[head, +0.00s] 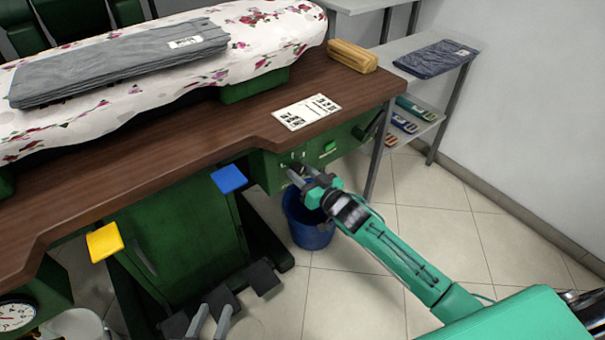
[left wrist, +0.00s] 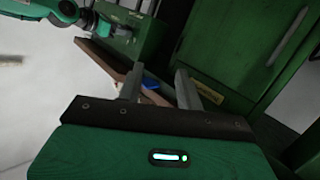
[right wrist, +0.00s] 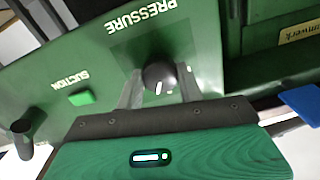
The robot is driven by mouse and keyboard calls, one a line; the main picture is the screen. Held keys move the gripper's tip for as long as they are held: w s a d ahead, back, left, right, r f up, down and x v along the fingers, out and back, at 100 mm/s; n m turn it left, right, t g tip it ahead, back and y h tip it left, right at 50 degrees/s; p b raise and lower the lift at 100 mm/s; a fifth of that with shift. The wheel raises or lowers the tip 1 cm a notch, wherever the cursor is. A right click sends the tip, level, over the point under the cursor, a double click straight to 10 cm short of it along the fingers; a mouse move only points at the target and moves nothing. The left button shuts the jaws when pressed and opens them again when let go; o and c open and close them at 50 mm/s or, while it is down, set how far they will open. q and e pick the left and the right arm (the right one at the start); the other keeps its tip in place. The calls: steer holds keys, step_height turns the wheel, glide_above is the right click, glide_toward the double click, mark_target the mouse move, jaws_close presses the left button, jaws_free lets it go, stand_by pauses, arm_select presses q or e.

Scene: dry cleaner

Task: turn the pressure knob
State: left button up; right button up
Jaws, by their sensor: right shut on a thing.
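The pressure knob (right wrist: 159,76) is round and black with a white mark. It sits on the green panel (right wrist: 70,60) under the upside-down word PRESSURE in the right wrist view. My right gripper (right wrist: 159,88) is shut on the knob, one finger on each side. In the head view the right gripper (head: 293,174) is at the panel's front, below the tabletop. My left gripper (head: 211,312) is low at the bottom of the head view. Its fingers stand apart and empty in the left wrist view (left wrist: 158,85).
A green button (right wrist: 81,98) labelled SUCTION and a dark handle (right wrist: 24,130) are on the same panel. The brown tabletop (head: 230,140) overhangs it. A blue bucket (head: 308,228) stands below. Blue (head: 229,179) and yellow (head: 104,242) pads are at the table's front.

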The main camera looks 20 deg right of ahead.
steer(key=shift+p, duration=0.3)
steer(key=shift+r+n+p, duration=0.15)
steer(key=shift+n+p, duration=0.25)
steer(key=shift+n, duration=0.2)
steer(key=shift+n+p, duration=0.75)
steer(key=shift+n, duration=0.15)
steer(key=shift+n+p, duration=0.5)
steer(key=shift+n, duration=0.4)
arm_select(q)
steer(key=s+a+f+g+y, duration=0.2)
steer(key=a+g+y, duration=0.1)
steer(key=a+g, duration=0.3)
steer(key=shift+s+a+y+p, duration=0.3)
steer(key=shift+s+a, duration=0.05)
steer(key=shift+a, duration=0.15)
arm_select(e)
steer(key=shift+n, duration=0.6)
steer(key=o, duration=1)
